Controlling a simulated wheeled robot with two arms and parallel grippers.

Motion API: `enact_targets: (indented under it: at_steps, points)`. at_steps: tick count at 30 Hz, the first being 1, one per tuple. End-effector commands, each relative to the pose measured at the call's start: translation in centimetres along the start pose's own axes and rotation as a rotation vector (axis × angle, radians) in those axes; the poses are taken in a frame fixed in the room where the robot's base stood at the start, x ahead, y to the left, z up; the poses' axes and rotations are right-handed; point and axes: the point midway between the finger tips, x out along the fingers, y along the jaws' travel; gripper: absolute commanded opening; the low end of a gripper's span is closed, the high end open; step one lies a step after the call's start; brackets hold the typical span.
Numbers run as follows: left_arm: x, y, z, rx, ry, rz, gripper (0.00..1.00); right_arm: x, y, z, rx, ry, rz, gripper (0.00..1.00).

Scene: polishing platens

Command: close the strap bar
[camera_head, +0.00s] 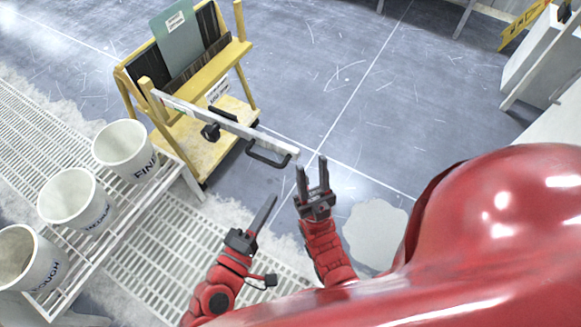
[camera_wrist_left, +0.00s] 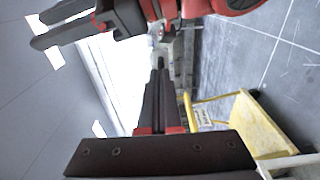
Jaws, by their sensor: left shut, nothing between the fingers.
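The strap bar (camera_head: 225,122) is a pale bar attached at the left post of a yellow cart (camera_head: 212,66). It sticks out to the right, away from the cart's other post (camera_head: 239,20). A black handle (camera_head: 268,156) hangs under its free end. My left gripper (camera_head: 272,199) is below the handle, shut and empty; its dark fingers also show in the left wrist view (camera_wrist_left: 160,85). My right gripper (camera_head: 311,162) is open, fingers apart, just right of the bar's free end; I cannot tell whether they touch.
The cart holds dark and grey-green upright plates (camera_head: 178,40). Several white buckets (camera_head: 75,202) stand on a white rack (camera_head: 105,228) at the left. Metal grating (camera_head: 150,262) lies below. The grey floor (camera_head: 345,90) right of the cart is clear. A pale puddle (camera_head: 376,232) lies near my body.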

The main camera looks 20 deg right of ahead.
Motion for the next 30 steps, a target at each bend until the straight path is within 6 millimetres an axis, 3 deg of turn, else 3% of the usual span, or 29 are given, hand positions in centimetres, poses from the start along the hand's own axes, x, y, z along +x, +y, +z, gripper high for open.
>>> enact_targets:
  at_steps: [1,6,15,21,30]
  points:
    - [0.9,0.8,0.1,-0.001,-0.004,0.006,0.0,0.9,0.1,-0.2,0.0,0.001,0.0,0.4]
    - [4.1,0.8,0.1,-0.003,-0.002,0.006,0.0,2.1,0.1,-0.4,0.0,0.001,0.0,0.4]
    - [9.2,0.3,0.1,-0.001,-0.001,0.001,0.0,3.0,0.1,-0.5,0.0,0.001,0.0,0.4]
    - [10.5,0.2,0.1,-0.001,0.0,0.0,0.0,3.2,0.2,-0.6,0.0,0.001,0.0,0.4]
    - [10.7,0.1,0.0,-0.001,0.001,0.0,0.0,3.1,0.1,-0.6,0.0,0.001,0.0,0.4]
